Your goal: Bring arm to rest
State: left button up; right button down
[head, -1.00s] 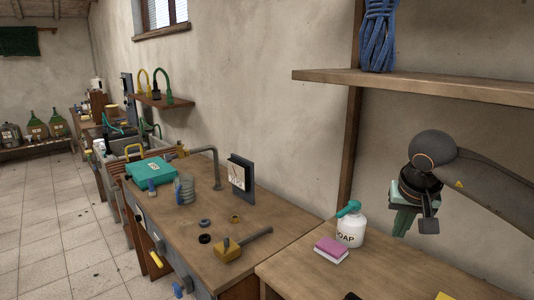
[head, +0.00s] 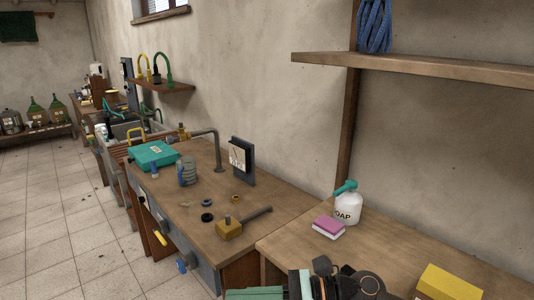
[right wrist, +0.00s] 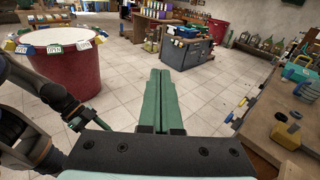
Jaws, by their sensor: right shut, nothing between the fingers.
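My right gripper (head: 255,294) shows at the bottom edge of the head view, low in front of the near workbench (head: 290,243), partly cut off by the frame. In the right wrist view its two green fingers (right wrist: 159,100) lie together with nothing between them, pointing out over the tiled floor. Dark arm parts of mine show at the left of the right wrist view.
The near bench holds a soap bottle (head: 347,206), a pink sponge block (head: 328,227) and a yellow block (head: 449,281). A wooden shelf (head: 430,68) juts from the wall above. A red drum (right wrist: 70,72) stands at left in the right wrist view; open floor (right wrist: 135,60) lies beyond the fingers.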

jog(key=w+d+f+m+t+h, duration=0.1)
jog(key=d+f+m+t+h, duration=0.25)
jog(key=m, duration=0.75)
jog(key=w+d+f+m+t+h, duration=0.1)
jog(key=d+f+m+t, duration=0.25)
jog(key=m+t, duration=0.6)
jog(key=w+d+f+m+t+h, duration=0.1)
jog(key=d+f+m+t+h, duration=0.2)
jog(key=m, duration=1.1)
jog(key=s+d+f+m+g+h, duration=0.3)
jog(key=s+d+f+m, duration=0.2)
jog(key=s+f+m, duration=0.4)
jog(key=s+d+f+m+g+h, duration=0.4)
jog(key=s+d+f+m, duration=0.2)
jog(key=f, duration=0.7)
jog(key=s+m, duration=0.2)
jog(key=shift+s+f+m, duration=0.25)
jog(key=shift+s+m, duration=0.1)
jog(key=shift+s, duration=0.05)
